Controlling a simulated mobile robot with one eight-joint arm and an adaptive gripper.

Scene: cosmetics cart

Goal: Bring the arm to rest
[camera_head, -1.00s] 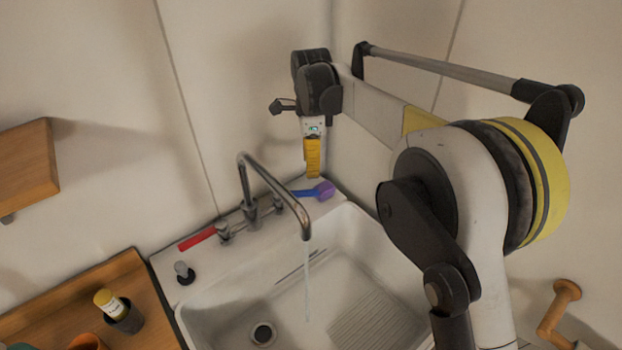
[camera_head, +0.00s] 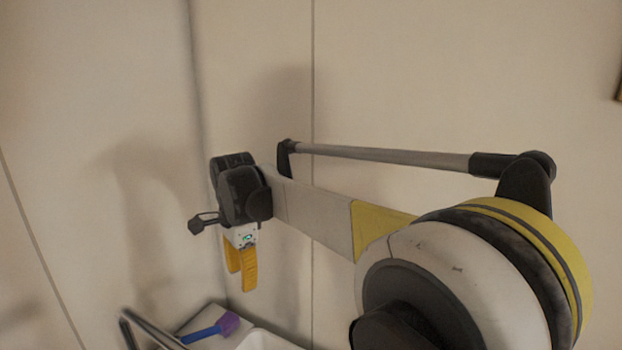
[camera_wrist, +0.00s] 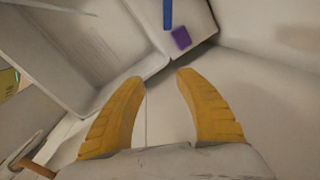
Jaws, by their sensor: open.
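Bare walls (camera_head: 400,70) stand close behind the arm.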

